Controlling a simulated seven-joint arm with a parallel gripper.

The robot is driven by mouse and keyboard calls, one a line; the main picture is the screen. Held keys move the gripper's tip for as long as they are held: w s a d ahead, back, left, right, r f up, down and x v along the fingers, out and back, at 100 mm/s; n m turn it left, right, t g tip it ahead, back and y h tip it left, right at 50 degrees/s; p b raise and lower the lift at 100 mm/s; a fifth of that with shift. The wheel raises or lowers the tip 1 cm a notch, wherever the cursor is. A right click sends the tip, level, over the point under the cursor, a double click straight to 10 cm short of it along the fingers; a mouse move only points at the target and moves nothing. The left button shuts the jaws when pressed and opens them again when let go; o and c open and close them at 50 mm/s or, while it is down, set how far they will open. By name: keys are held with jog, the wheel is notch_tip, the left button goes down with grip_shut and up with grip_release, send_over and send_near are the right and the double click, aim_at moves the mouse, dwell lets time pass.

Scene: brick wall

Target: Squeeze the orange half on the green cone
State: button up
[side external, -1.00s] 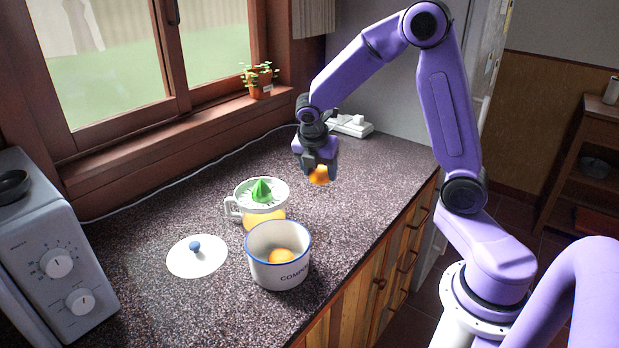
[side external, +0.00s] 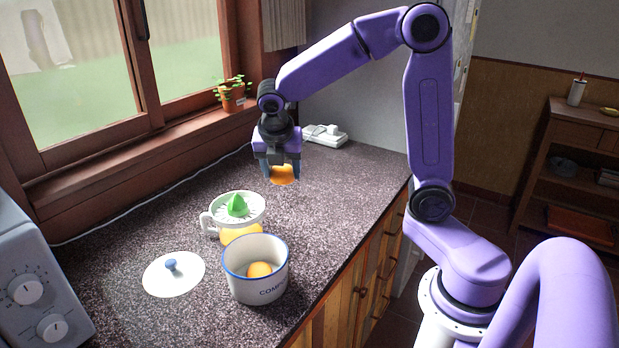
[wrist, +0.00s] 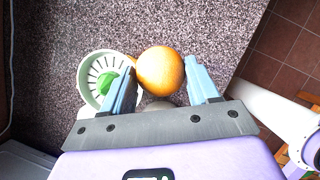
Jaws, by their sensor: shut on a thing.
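My gripper (side external: 282,172) is shut on an orange half (side external: 283,175) and holds it in the air above the counter. In the wrist view the rounded peel of the orange half (wrist: 160,70) sits between the two light-blue fingers (wrist: 158,88). The green cone (side external: 236,205) stands upright in the middle of the white juicer (side external: 262,206), to the lower left of my gripper in the side view. In the wrist view the green cone (wrist: 107,82) is partly hidden by the left finger. Orange juice shows in the juicer's lower part.
A white compost bin (side external: 258,290) with a blue rim stands in front of the juicer, with an orange piece (side external: 259,270) inside. Its white lid (side external: 174,274) lies to the left. A grey appliance (side external: 38,290) is at the far left.

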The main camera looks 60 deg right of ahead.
jog(key=w+a+r+n+t, duration=0.1)
jog(key=w+a+r+n, duration=0.35)
jog(key=w+a, duration=0.3)
send_over(236, 197)
jog(key=shift+m+y, duration=0.4)
jog(key=shift+m, duration=0.05)
jog(key=shift+f, duration=2.65)
jog(key=shift+f, duration=1.25)
dwell(2.5)
